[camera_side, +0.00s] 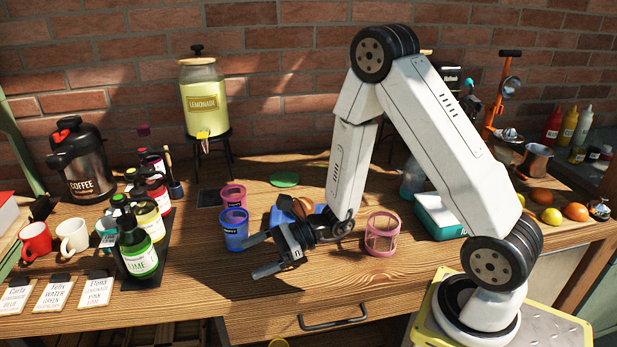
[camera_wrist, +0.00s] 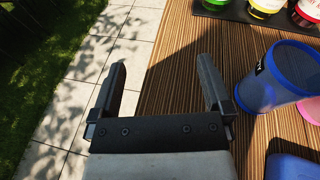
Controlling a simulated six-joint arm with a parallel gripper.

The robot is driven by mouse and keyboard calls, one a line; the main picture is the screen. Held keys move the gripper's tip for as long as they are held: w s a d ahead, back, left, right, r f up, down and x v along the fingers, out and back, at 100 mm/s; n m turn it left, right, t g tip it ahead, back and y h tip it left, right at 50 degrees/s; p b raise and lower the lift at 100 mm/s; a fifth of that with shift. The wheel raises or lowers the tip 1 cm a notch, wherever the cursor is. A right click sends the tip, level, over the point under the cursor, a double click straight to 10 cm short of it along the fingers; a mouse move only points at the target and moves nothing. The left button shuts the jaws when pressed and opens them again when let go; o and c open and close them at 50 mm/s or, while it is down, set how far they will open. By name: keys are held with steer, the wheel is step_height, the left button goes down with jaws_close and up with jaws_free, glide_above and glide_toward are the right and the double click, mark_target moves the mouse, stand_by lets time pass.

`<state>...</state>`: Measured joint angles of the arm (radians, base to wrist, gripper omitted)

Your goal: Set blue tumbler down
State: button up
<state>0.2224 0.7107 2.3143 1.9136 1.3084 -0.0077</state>
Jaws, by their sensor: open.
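The blue tumbler (camera_side: 235,229) stands upright on the wooden table in the side view, in front of a pink tumbler (camera_side: 233,196). In the wrist view the blue tumbler (camera_wrist: 282,76) is to the right of my gripper, outside the fingers. My gripper (camera_side: 259,255) is open and empty, low near the table's front edge, a little in front of and to the right of the blue tumbler. In the wrist view my gripper's fingers (camera_wrist: 163,85) are spread wide, with only paving and the table edge between them.
A pink openwork holder (camera_side: 382,236) stands right of my gripper. A blue object (camera_side: 283,216) lies behind my wrist. Syrup bottles (camera_side: 137,252) on a dark tray, mugs (camera_side: 73,238) and name cards (camera_side: 55,292) are to the left. A lemonade dispenser (camera_side: 204,100) stands at the back.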

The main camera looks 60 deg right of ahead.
steer(key=s+n+g+h, duration=0.5)
steer(key=s+n+g, duration=0.5)
steer(key=s+n, duration=0.2)
steer(key=w+d+r+n+t+h, duration=0.1)
steer(key=d+r+n+t+h, duration=0.2)
steer(key=d+n+h, duration=0.4)
steer(key=n+t, duration=0.1)
steer(key=n, duration=0.3)
steer(key=shift+w+d+h, duration=0.3)
steer(key=shift+d+h, duration=0.1)
